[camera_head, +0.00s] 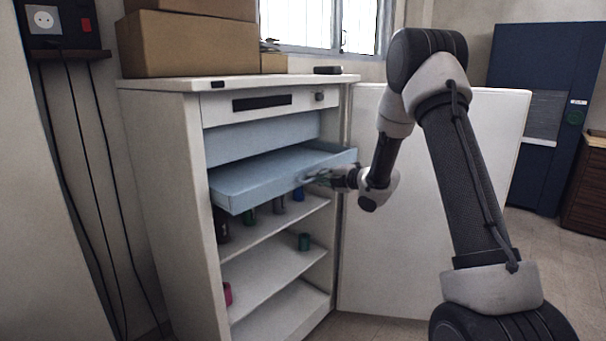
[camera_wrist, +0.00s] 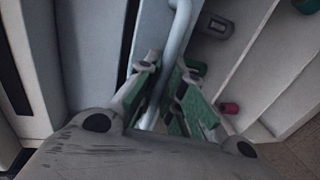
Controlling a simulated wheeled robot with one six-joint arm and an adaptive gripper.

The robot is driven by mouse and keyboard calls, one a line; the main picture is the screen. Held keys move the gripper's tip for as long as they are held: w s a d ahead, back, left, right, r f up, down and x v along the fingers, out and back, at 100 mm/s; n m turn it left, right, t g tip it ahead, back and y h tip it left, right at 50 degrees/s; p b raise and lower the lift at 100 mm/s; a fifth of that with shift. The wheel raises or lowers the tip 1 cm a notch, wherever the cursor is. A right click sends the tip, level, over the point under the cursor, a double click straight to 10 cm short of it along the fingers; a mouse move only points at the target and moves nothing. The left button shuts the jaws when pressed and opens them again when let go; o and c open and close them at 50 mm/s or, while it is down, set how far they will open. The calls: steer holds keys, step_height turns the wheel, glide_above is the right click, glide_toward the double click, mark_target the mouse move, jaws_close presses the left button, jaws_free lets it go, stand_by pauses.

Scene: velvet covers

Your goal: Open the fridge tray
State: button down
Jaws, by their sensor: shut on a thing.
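The fridge (camera_head: 165,200) is a white cabinet with its door (camera_head: 430,200) swung wide open to the right. The light-blue fridge tray (camera_head: 270,178) is in the upper part and sticks out past the front of the cabinet. My gripper (camera_head: 308,181) is at the tray's front side. In the wrist view, my gripper (camera_wrist: 160,95) has its green-padded fingers on either side of a pale blue bar, the tray handle (camera_wrist: 178,40), and is shut on it. The fingers partly hide the handle's lower part.
Shelves below the tray hold several small items, among them a green can (camera_head: 304,241) and a pink one (camera_head: 228,294). Cardboard boxes (camera_head: 185,42) stand on the fridge top. The open door stands behind my arm. A dark blue cabinet (camera_head: 545,100) is at the far right.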

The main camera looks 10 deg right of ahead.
steer(key=f+v, duration=0.1)
steer(key=v, duration=0.7)
steer(key=shift+s+d+f, duration=0.3)
steer(key=shift+s+d, duration=0.05)
steer(key=shift+s, duration=0.1)
steer(key=c, duration=1.5)
jaws_free()
steer(key=shift+c, duration=0.2)
steer(key=v, duration=1.2)
